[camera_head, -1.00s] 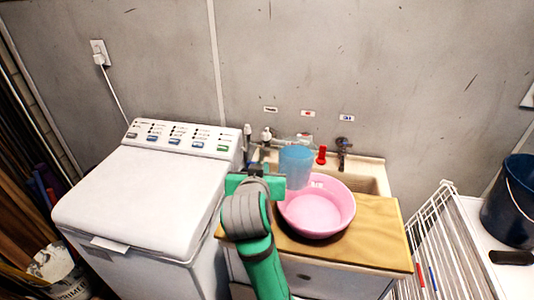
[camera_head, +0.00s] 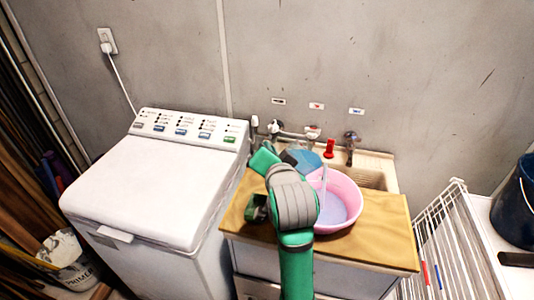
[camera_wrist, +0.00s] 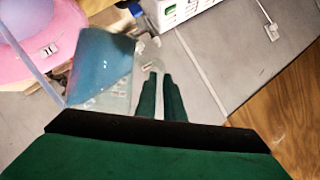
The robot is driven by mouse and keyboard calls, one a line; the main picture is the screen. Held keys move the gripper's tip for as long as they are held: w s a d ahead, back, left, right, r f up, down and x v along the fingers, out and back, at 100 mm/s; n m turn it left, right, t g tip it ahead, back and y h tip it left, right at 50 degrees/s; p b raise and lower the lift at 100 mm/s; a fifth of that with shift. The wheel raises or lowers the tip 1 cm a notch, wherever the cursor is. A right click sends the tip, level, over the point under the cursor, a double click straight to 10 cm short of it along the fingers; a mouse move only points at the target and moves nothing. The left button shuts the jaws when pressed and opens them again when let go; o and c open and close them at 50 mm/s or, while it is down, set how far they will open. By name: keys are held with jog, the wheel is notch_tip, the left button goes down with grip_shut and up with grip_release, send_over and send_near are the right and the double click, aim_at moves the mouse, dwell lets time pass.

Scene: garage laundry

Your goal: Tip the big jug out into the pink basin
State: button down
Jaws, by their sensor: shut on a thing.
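The big jug (camera_head: 303,158) is translucent blue and strongly tilted, with its mouth toward the pink basin. A pale stream (camera_head: 324,184) runs from it down into the pink basin (camera_head: 349,191), where bluish liquid covers the bottom. My gripper (camera_wrist: 159,85) is shut on the jug's clear handle in the wrist view. That view also shows the jug (camera_wrist: 101,66) beside the fingers, with the basin (camera_wrist: 68,27) beyond. In the head view my wrist hides the fingers and part of the basin's left side.
The basin stands on a wooden counter (camera_head: 375,238) in front of a sink (camera_head: 375,178) with taps and a red object (camera_head: 330,149). A white washing machine (camera_head: 145,190) stands at left. A white rack (camera_head: 445,240) is at right.

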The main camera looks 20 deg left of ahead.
aim_at(297, 153)
jog(key=shift+w+d+r+m+y, duration=0.1)
jog(key=shift+d+r+m+y, duration=0.5)
jog(key=shift+m, duration=0.3)
jog(key=shift+w+d+r+m+t+y, duration=0.15)
jog(key=shift+d+m+t+y, duration=0.35)
jog(key=shift+d+m, duration=0.8)
jog(key=shift+w+d+r+m+t+y, duration=0.2)
jog(key=shift+d+r+m, duration=0.3)
jog(key=shift+d+r, duration=0.35)
jog(key=shift+w+d+r+m+t+y, duration=0.1)
jog(key=shift+d+r+m+y, duration=0.3)
jog(key=shift+d+r, duration=0.45)
jog(key=shift+w+d+r+m+t, duration=0.15)
jog(key=shift+d+m+t, duration=0.1)
jog(key=shift+d+m, duration=0.6)
jog(key=shift+w+d+r+m+t, duration=0.15)
jog(key=shift+d+m+t, duration=0.15)
jog(key=shift+d+m, duration=0.55)
jog(key=shift+w+d+r+m+t, duration=0.2)
jog(key=shift+d+m, duration=0.4)
jog(key=shift+d, duration=0.5)
jog(key=shift+s, duration=0.15)
notch_tip(297, 153, up, 6)
